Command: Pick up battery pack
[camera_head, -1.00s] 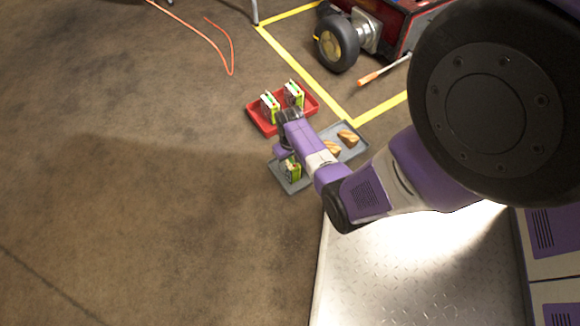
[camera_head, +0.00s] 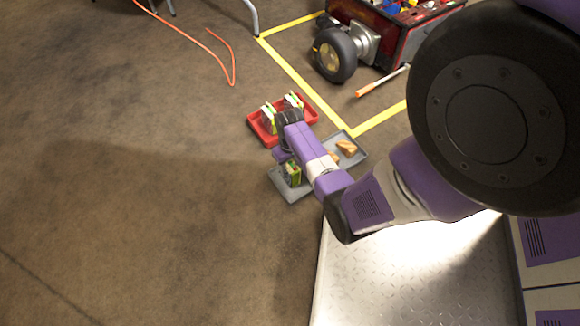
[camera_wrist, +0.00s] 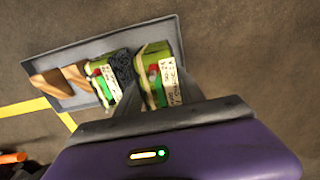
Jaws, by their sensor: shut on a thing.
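In the wrist view, my gripper (camera_wrist: 152,80) is shut on a green battery pack (camera_wrist: 165,78) with a white label and a red mark. A second similar pack (camera_wrist: 103,84) stands beside it, on the grey tray (camera_wrist: 95,47). I cannot tell whether the held pack touches the tray. In the head view, my arm hides the gripper and part of the grey tray (camera_head: 290,194). One green pack (camera_head: 292,174) shows there at the tray's near end; I cannot tell which of the two it is.
Brown pieces (camera_head: 346,147) lie at the grey tray's far end. A wheeled machine (camera_head: 335,55), an orange-handled tool (camera_head: 372,86) and yellow floor lines (camera_head: 305,78) are behind.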

